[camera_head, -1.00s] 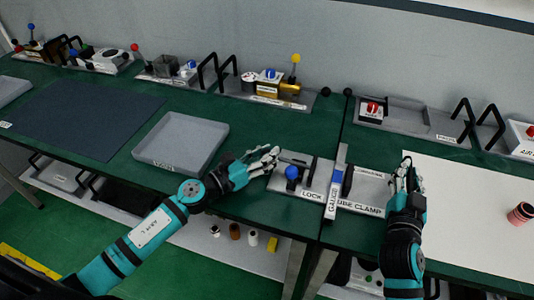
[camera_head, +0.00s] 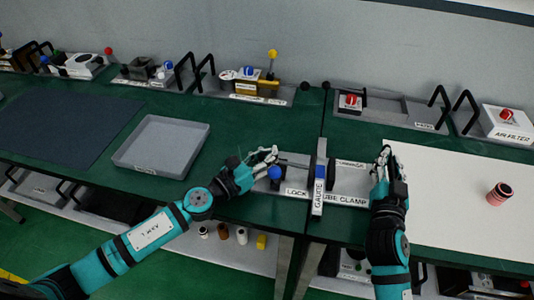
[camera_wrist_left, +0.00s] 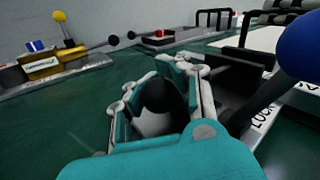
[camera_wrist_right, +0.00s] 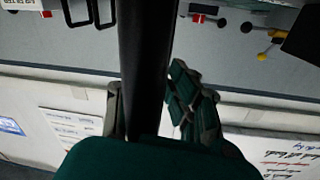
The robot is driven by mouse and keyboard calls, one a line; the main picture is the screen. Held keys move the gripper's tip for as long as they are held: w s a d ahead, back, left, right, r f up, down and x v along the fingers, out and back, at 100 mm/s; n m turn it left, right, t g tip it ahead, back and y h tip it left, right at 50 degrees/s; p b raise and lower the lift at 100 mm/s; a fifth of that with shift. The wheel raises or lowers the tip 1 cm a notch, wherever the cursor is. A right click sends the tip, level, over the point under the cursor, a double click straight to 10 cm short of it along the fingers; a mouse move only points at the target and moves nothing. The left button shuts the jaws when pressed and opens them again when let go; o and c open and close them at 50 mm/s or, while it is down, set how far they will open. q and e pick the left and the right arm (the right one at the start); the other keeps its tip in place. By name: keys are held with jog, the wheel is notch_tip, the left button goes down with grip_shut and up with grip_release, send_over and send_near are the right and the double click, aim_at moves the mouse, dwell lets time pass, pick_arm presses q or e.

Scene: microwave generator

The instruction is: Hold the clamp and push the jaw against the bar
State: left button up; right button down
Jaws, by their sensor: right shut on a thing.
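The tube clamp (camera_head: 345,200) is a grey plate at the front edge of the bench, with LOCK and TUBE CLAMP labels. A white and blue gauge bar (camera_head: 319,180) lies across it, with dark upright jaw pieces (camera_head: 304,170) beside it. A blue ball knob (camera_head: 274,172) is at its left end; it looms large in the left wrist view (camera_wrist_left: 300,45). My left gripper (camera_head: 268,156) is open beside the knob, with its fingers apart. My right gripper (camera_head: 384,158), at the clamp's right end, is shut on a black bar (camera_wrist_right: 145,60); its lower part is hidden.
A grey tray (camera_head: 165,145) lies left of my left gripper. A white board (camera_head: 460,205) covers the right bench, with a red and black cylinder (camera_head: 500,195) on it. Several fixtures with black handles line the back. Green bench top behind the clamp is clear.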

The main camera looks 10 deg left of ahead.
pick_arm(q)
jog(key=o, duration=0.9)
jog(key=shift+s+d+f, duration=0.15)
jog(key=shift+s+d, duration=0.05)
jog(key=shift+w+a+f, duration=0.1)
jog(key=shift+a, duration=0.15)
